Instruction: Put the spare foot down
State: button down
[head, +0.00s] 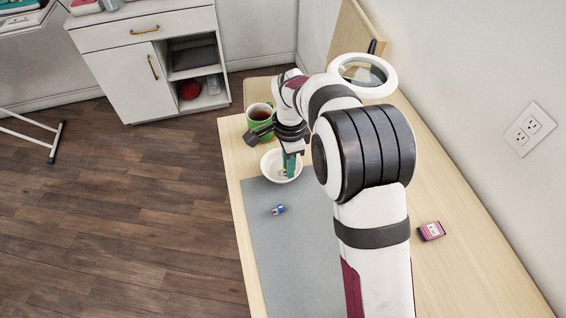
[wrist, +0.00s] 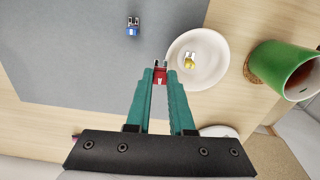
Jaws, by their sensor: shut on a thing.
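My gripper (wrist: 160,80) has teal fingers and is shut on a small red foot (wrist: 160,74) with metal prongs. In the wrist view the red foot is at the left rim of the white bowl (wrist: 212,82); its height above the mat is hard to tell. A yellow foot (wrist: 190,62) lies inside the bowl. A blue foot (wrist: 132,27) lies on the grey mat (wrist: 60,60), apart from the bowl. In the head view my gripper (head: 289,168) is in front of the bowl (head: 270,170), and the blue foot (head: 278,210) is nearer on the mat.
A green mug (head: 259,114) with dark drink stands beyond the bowl, on a cork coaster (wrist: 250,68). A round magnifier (head: 362,72) stands at the back. A red packet (head: 432,231) lies on the right of the table. The mat around the blue foot is clear.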

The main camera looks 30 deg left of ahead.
notch_tip(320, 180, up, 5)
send_over(281, 168)
jog(key=s+d, duration=0.2)
jog(key=shift+m, duration=0.3)
jog(key=f, duration=1)
jog(key=shift+w, duration=0.35)
jog(key=shift+f, duration=0.2)
jog(key=c, duration=0.8)
grip_release()
